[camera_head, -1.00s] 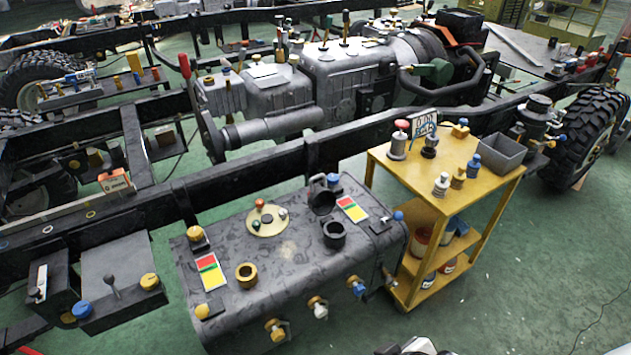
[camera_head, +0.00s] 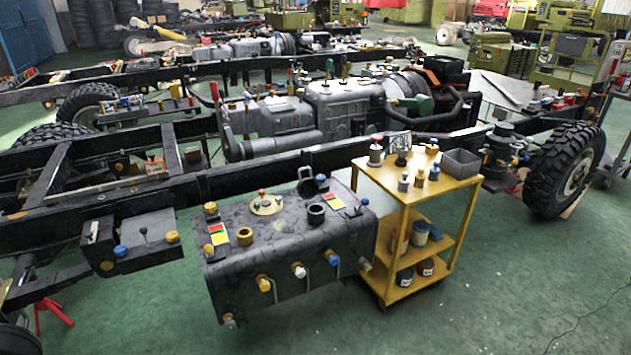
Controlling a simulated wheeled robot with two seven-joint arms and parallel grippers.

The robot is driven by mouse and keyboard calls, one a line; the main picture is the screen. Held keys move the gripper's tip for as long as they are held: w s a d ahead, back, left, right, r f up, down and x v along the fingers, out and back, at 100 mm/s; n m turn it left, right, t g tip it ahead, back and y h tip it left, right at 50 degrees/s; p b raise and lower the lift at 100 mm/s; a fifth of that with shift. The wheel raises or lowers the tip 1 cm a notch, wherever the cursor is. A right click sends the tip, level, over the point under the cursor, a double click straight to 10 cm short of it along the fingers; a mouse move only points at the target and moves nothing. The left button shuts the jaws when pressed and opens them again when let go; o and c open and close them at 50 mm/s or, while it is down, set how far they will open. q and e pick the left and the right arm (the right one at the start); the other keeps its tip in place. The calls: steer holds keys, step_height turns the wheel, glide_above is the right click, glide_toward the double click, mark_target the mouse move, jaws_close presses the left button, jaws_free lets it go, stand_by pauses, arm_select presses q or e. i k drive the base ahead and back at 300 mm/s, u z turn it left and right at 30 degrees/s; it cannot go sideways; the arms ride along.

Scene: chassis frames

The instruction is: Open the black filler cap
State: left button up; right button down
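A dark grey tank (camera_head: 285,240) hangs along the near side of the chassis frame. On its top, toward the right, a black round fitting (camera_head: 316,213) stands with a dark opening facing up. Just behind it is a second black round piece (camera_head: 306,187), beside the frame rail. I cannot tell from this distance which is the black filler cap, or whether it is lifted. A yellow ring fitting (camera_head: 245,236) and a pale round plate with small knobs (camera_head: 266,204) are also on the tank top. Neither of my grippers is in view.
A yellow cart (camera_head: 405,190) with a grey bin (camera_head: 461,163) and bottles stands close to the tank's right end. A red stand (camera_head: 52,318) is at lower left. Green floor in front is clear.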

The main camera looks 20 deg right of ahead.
mark_target(306, 188)
steer(key=z, duration=0.75)
steer(key=i, duration=1.55)
steer(key=u, duration=0.35)
